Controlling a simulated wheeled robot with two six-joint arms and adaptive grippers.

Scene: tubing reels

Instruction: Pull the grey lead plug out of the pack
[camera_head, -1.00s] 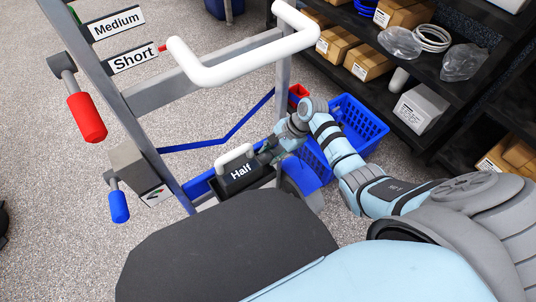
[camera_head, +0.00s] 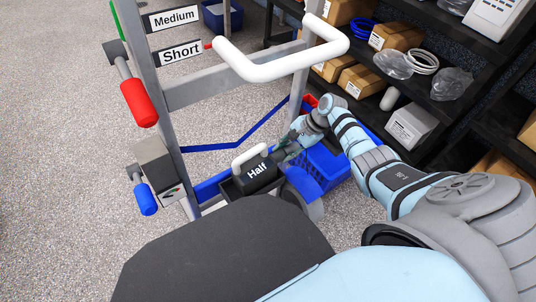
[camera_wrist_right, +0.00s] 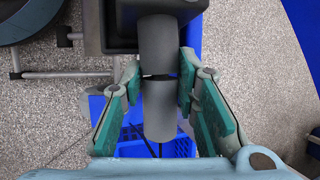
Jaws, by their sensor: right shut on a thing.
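The pack is a black box (camera_head: 255,178) labelled "Half" with a white handle, seated low in the grey cart frame. My right gripper (camera_head: 284,156) is at the pack's right side, its fingers small in the head view. In the right wrist view the right gripper (camera_wrist_right: 160,78) has its green-padded fingers on both sides of a grey cylindrical plug (camera_wrist_right: 160,108). It is shut on the plug. A second grey cylinder (camera_wrist_right: 158,42) lies in line above it against the dark pack (camera_wrist_right: 122,22), with a narrow dark gap between them. My left gripper is not in view.
A white bar handle (camera_head: 280,65) crosses above the pack. A red grip (camera_head: 138,102) and a blue grip (camera_head: 145,200) are on the cart's left. Shelves with boxes (camera_head: 395,45) are at right.

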